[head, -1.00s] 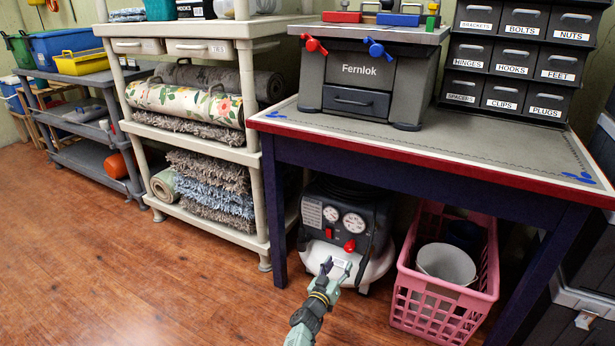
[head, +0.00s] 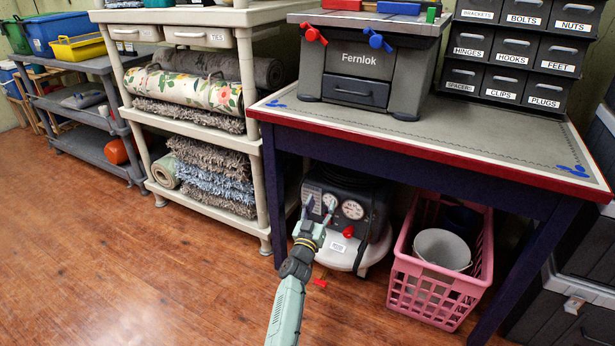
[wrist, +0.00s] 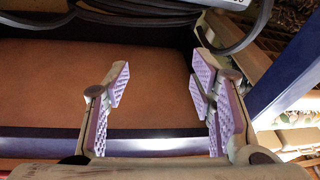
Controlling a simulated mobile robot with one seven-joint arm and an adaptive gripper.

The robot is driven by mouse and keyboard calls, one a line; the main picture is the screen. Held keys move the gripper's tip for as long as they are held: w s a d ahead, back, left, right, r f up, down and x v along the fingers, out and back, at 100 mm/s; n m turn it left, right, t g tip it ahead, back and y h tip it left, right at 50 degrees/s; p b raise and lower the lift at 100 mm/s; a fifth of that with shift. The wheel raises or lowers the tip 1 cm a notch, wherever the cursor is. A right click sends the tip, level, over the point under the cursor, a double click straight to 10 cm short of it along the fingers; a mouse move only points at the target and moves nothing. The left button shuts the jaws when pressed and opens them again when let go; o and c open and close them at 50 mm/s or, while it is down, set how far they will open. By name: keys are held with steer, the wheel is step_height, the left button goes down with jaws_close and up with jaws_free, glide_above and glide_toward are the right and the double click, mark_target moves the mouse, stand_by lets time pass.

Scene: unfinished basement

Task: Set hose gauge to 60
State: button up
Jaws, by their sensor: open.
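The air compressor stands under the workbench, with a black upper body and a white lower tank (head: 372,258). Its front carries two round white gauges. The left gauge (head: 330,201) is partly covered by my gripper; the right gauge (head: 352,209) is clear. Their readings are too small to make out, and I cannot tell which is the hose gauge. A red knob (head: 348,231) sits below the right gauge. My gripper (head: 318,206) is open in front of the left gauge; contact cannot be told. In the wrist view, nothing is between its lilac-padded fingers (wrist: 160,82).
The workbench (head: 480,140) overhangs the compressor, with a leg on its left. A pink crate (head: 440,290) holding a white bucket (head: 441,249) stands close on its right. A shelf (head: 206,128) of rolled rugs is at left. Black hoses (wrist: 150,12) cross the wrist view's top.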

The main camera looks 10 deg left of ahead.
steer(key=a+r+t+y+p, duration=0.1)
steer(key=a+r, duration=0.3)
steer(key=r, duration=0.6)
steer(key=shift+a+r+n+t+y, duration=0.2)
steer(key=shift+n+t+y, duration=0.1)
steer(key=shift+t, duration=0.1)
steer(key=shift+s, duration=0.1)
